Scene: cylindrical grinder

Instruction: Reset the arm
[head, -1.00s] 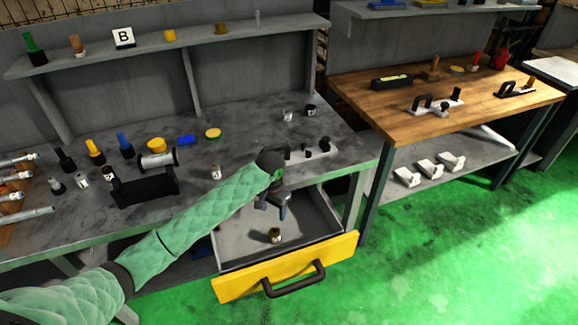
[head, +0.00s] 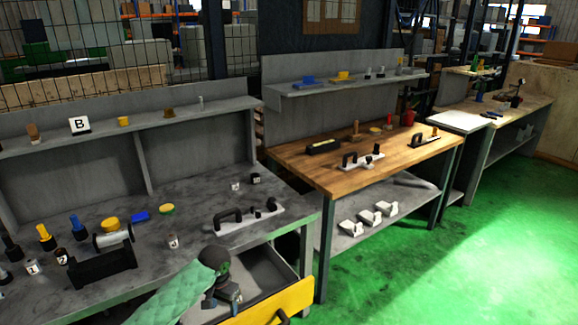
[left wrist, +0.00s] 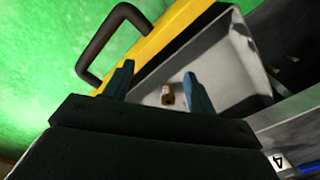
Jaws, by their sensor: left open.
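My left arm's green sleeve (head: 178,292) comes in from the bottom of the head view. My left gripper (head: 230,304) hangs over the open drawer (head: 262,270) of the grey workbench. Its two blue fingers are apart and empty in the left wrist view (left wrist: 159,74). A small brass-coloured cylinder (left wrist: 168,95) lies in the drawer, seen between the fingers; in the head view it cannot be seen. My right gripper is not in view.
The drawer's yellow front (head: 268,306) with a dark handle (left wrist: 98,42) juts out from the bench. A white fixture with black handles (head: 243,216) stands near the bench edge. A wooden table (head: 345,172) stands to the right. The green floor (head: 430,270) is clear.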

